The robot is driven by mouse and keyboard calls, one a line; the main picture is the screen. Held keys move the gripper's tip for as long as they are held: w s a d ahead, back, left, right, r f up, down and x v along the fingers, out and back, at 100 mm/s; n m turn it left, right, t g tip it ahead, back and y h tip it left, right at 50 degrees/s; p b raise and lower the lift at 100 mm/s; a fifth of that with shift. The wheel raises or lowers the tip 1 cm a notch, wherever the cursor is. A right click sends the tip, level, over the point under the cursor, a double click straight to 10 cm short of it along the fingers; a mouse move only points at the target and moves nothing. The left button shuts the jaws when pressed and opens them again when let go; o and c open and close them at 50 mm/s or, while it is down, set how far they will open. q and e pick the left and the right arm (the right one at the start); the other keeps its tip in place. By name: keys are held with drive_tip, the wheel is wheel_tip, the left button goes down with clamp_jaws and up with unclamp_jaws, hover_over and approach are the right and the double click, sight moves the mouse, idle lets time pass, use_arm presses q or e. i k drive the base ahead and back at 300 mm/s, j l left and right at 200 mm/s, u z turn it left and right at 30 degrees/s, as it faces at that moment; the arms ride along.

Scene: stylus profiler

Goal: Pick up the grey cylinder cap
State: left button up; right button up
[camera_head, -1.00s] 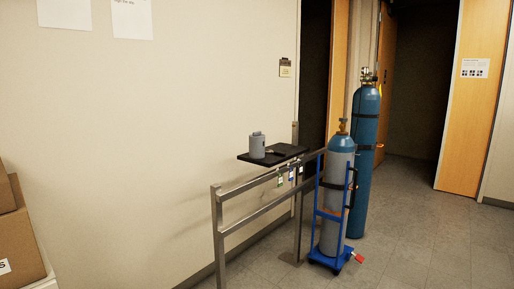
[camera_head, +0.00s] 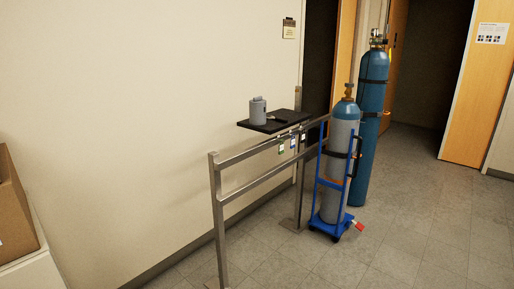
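The grey cylinder cap (camera_head: 258,111) stands upright on a small black shelf (camera_head: 268,124) fixed near the wall, behind a metal rail. A small dark item (camera_head: 279,120) lies on the shelf to the right of the cap; I cannot tell what it is. Neither of my grippers shows in the head view.
A metal rail (camera_head: 240,157) runs in front of the shelf, with small tags hanging from it. A grey and blue gas cylinder (camera_head: 341,165) stands on a blue cart (camera_head: 327,226), with a taller blue cylinder (camera_head: 370,130) behind. Cardboard box (camera_head: 14,212) at left. The floor at front right is clear.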

sight(258, 106)
drive_tip(key=i+l+z, duration=0.3)
drive_tip(key=i, duration=0.6)
drive_tip(key=i+z, duration=0.25)
drive_tip(key=i, duration=0.65)
